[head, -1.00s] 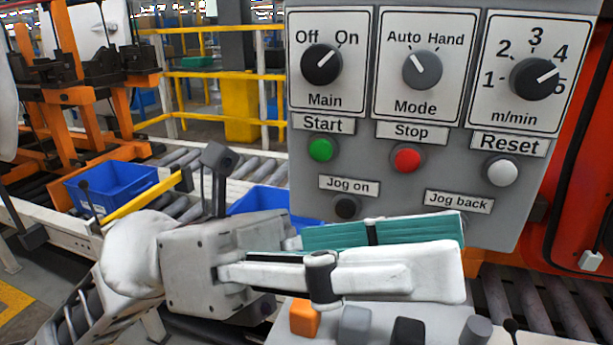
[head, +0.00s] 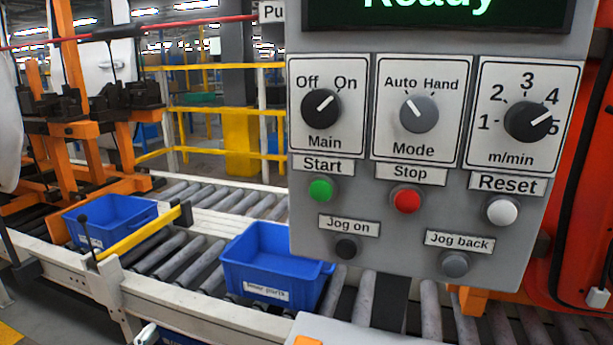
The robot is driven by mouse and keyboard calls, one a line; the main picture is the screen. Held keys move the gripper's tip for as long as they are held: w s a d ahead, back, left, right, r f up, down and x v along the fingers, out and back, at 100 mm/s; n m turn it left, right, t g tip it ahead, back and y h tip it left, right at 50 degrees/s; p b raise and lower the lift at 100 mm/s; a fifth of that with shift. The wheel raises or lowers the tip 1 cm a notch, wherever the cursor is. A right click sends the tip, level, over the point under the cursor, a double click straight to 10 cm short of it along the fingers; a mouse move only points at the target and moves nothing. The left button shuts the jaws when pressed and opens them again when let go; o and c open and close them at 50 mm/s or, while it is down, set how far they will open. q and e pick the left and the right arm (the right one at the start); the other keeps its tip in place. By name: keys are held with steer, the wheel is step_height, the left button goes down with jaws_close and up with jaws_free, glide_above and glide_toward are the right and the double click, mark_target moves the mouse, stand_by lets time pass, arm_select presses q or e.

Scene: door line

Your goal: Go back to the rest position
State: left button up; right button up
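No gripper shows in the head view now, so I cannot see whether either one is open or shut. The grey control panel (head: 381,235) fills the right half of the view. Its Main knob (head: 321,108) points toward On. The Mode knob (head: 419,114) points toward Auto. Below are the green Start button (head: 321,190), the red Stop button (head: 407,199), the white Reset button (head: 502,210), the black Jog on button (head: 347,248) and the grey Jog back button (head: 455,264). A screen (head: 440,18) above reads "Ready".
A blue bin (head: 270,272) stands on the roller conveyor (head: 180,262) left of the panel. Another blue bin (head: 112,221) is farther left, by a yellow bar (head: 140,235). An orange frame (head: 60,150) stands at the left. A red structure (head: 585,170) is at the right.

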arm_select(q)
steer(key=s+a+f+n+g+y, duration=0.1)
steer(key=s+a+f+g, duration=0.4)
steer(key=s+f, duration=0.5)
steer(key=s+a+f+n+g+y, duration=0.15)
steer(key=s+a+f+g, duration=0.3)
steer(key=s+f, duration=0.5)
steer(key=w+d+f+n+t+h+p, duration=0.1)
steer(key=d+f+t+h+p, duration=0.1)
steer(key=d, duration=0.6)
steer(key=w+d+f+n+t+h+p, duration=0.1)
steer(key=d+f+h, duration=0.3)
steer(key=d, duration=0.4)
steer(key=shift+w+f+n+t+h+p, duration=0.3)
steer(key=shift+n+t+h+p, duration=0.2)
steer(key=shift+t+p, duration=0.35)
arm_select(e)
steer(key=r, duration=0.2)
steer(key=a+r, duration=0.1)
steer(key=shift+s, duration=0.4)
arm_select(q)
steer(key=shift+d, duration=0.1)
steer(key=shift+c, duration=0.3)
arm_select(e)
steer(key=shift+f, duration=0.1)
steer(key=shift+c, duration=0.5)
